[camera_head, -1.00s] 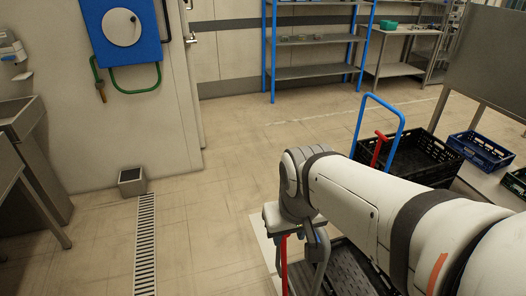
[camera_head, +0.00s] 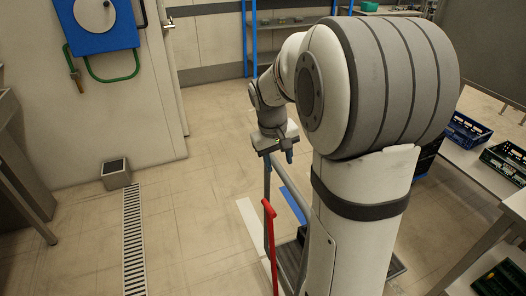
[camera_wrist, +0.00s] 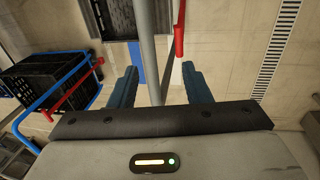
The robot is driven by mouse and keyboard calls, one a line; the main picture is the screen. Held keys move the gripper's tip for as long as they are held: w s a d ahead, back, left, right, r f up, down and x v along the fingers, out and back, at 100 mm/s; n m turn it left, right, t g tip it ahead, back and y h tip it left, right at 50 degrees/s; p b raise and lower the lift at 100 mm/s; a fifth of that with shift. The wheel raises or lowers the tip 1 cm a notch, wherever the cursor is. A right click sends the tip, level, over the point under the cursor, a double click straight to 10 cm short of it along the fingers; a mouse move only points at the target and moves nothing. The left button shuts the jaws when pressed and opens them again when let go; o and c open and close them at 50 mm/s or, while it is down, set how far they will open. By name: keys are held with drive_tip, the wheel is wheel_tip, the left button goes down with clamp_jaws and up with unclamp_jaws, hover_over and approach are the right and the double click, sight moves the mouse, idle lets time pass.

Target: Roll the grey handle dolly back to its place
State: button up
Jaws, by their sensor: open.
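The grey handle (camera_head: 267,190) of the dolly stands upright below my gripper (camera_head: 279,160) in the head view, with a red lever (camera_head: 270,238) beside it. The dolly's dark deck (camera_head: 290,258) is mostly hidden behind my arm. In the wrist view my gripper (camera_wrist: 158,72) is open. The grey handle bar (camera_wrist: 148,45) runs between its two blue fingers, with a gap to each. The red lever (camera_wrist: 179,35) shows just beyond the right finger. Whether the bar touches the palm I cannot tell.
A blue-handled dolly (camera_wrist: 48,98) with a black crate (camera_wrist: 22,72) stands to the left in the wrist view. A table (camera_head: 470,170) with a blue crate (camera_head: 466,130) is at the right.

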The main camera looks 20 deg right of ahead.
sight(286, 177)
drive_tip(key=w+d+f, duration=0.1)
drive_tip(key=f, duration=0.2)
drive_tip(key=d+f, duration=0.1)
drive_tip(key=f, duration=0.2)
drive_tip(key=w+d+f, duration=0.1)
drive_tip(key=f, duration=0.2)
drive_tip(key=shift+w+d+f, duration=0.15)
drive_tip(key=shift+w+d, duration=0.1)
drive_tip(key=shift+w, duration=0.05)
drive_tip(key=shift+c, duration=0.4)
clamp_jaws()
